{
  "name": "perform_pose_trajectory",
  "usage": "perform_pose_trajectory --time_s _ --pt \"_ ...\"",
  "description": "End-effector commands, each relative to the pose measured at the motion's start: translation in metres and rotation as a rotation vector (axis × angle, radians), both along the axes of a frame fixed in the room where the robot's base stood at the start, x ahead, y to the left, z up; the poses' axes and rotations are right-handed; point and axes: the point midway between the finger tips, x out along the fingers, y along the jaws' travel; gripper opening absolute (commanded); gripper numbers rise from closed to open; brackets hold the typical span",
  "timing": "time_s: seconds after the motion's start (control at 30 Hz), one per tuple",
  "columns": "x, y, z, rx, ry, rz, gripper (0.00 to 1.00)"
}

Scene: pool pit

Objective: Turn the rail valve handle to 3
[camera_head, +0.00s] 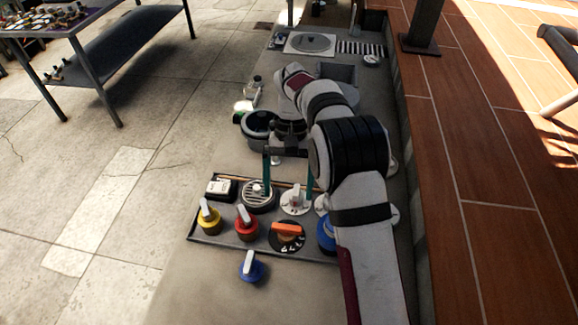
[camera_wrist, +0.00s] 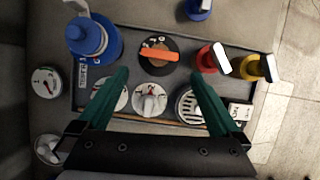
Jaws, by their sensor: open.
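A tray (camera_head: 206,238) holds several knobs and valves. An orange handle (camera_head: 288,229) lies crosswise on a black dial (camera_head: 277,242) with white markings; the handle also shows in the wrist view (camera_wrist: 158,54). Beside it is a white round dial with a pale knob (camera_head: 296,198), also in the wrist view (camera_wrist: 150,98). I cannot tell for certain which one is the rail valve, and the numbers are too small to read. My gripper (camera_head: 287,193) is open and empty above the tray. Its green fingers straddle the pale knob in the wrist view (camera_wrist: 158,76), without visible contact.
Yellow (camera_head: 208,220), red (camera_head: 246,227) and large blue (camera_head: 326,234) valves crowd the tray, with a round grille (camera_head: 258,196) and a white box (camera_head: 220,188). A small blue valve (camera_head: 252,270) stands in front. A dark pot (camera_head: 258,125) is behind. Open floor lies left.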

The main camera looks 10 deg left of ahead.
Motion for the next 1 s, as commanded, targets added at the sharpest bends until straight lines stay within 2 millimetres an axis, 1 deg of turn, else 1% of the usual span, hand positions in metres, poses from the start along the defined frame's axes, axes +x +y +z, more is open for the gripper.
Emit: perform_pose_trajectory --time_s 0.03,0.13,0.2,0.3,0.4,0.77,0.83,0.87,0.9,0.97,1.0 --pt "0.006 0.001 0.013 0.002 -0.005 -0.002 1.0" --pt "0.015 0.001 0.035 0.001 -0.005 -0.001 1.0" --pt "0.02 0.001 0.045 0.0 -0.003 0.001 1.0" --pt "0.023 0.001 0.053 0.0 -0.001 0.001 1.0" --pt "0.023 0.001 0.056 0.0 0.0 0.0 1.0" --pt "0.023 0.001 0.057 0.0 0.0 -0.001 1.0" --pt "0.02 -0.005 0.065 0.001 -0.007 -0.011 1.0" --pt "0.017 -0.01 0.072 0.003 -0.015 -0.021 1.0" --pt "0.009 -0.021 0.086 0.004 -0.03 -0.042 1.0" --pt "-0.011 -0.043 0.11 0.01 -0.058 -0.088 1.0" --pt "-0.03 -0.06 0.124 0.014 -0.082 -0.127 1.0"
